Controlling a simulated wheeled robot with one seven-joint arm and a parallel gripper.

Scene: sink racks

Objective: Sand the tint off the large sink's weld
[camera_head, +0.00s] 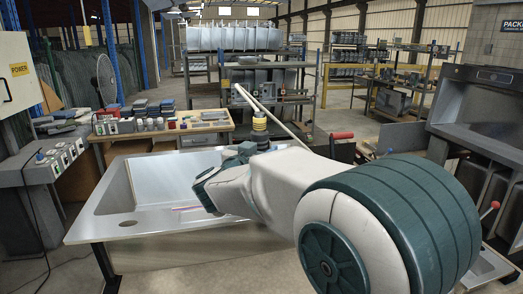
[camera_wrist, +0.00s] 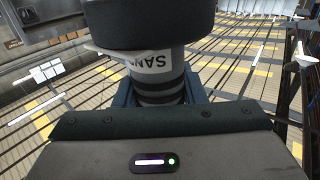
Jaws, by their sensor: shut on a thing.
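The large steel sink (camera_head: 120,205) stands in front of me, with a wide basin and a round hole in its left deck. A short pink and purple tint streak (camera_head: 187,208) shows on it, partly hidden by my arm.
A wooden bench (camera_head: 160,130) with jars and stacked pads stands behind the sink. A dark steel unit (camera_head: 480,120) stands at the right. My arm covers the sink's right part.

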